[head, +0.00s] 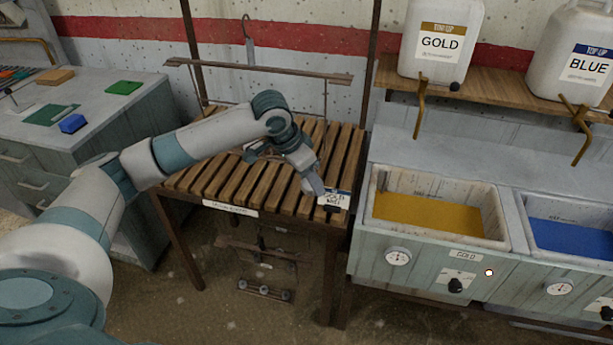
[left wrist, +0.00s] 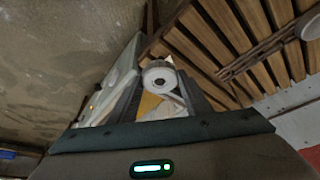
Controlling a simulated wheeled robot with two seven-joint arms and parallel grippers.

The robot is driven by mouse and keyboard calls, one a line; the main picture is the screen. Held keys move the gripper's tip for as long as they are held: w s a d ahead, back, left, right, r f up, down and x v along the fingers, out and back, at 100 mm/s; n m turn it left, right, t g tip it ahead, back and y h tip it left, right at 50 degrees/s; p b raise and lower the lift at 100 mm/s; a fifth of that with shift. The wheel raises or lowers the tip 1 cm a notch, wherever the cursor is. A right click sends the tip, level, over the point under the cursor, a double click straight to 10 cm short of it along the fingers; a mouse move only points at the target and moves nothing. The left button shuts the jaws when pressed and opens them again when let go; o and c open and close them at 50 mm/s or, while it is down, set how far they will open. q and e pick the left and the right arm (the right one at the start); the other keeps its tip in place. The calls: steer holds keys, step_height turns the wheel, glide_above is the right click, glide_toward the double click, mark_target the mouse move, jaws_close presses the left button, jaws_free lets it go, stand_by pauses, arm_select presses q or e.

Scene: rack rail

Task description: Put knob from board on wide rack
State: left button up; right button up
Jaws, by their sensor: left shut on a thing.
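My left gripper (head: 314,188) is over the right front corner of the slatted wooden rack (head: 235,170), beside the "GOLD WET" card (head: 335,199). In the left wrist view its fingers (left wrist: 155,95) are shut on a pale round knob (left wrist: 158,76) with a dark centre. The knob is hidden or too small to make out in the head view. The slats also show in the left wrist view (left wrist: 205,45), beyond the fingers. I cannot tell whether the knob touches them. I cannot tell which thing is the board. My right gripper is out of view.
A gold vat (head: 440,212) and a blue vat (head: 570,240) stand right of the rack, below jugs on a shelf (head: 490,85). A grey counter (head: 95,110) with coloured pieces is at left. A wooden rail (head: 258,70) hangs above the slats. Small rails (head: 263,290) show below.

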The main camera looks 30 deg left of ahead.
arm_select(q)
steer(key=s+d+r+n+y, duration=0.2)
steer(key=s+d+r+n, duration=0.3)
steer(key=d, duration=0.5)
steer(key=s+r, duration=0.2)
steer(key=s, duration=0.1)
steer(key=shift+d+n+t, duration=0.3)
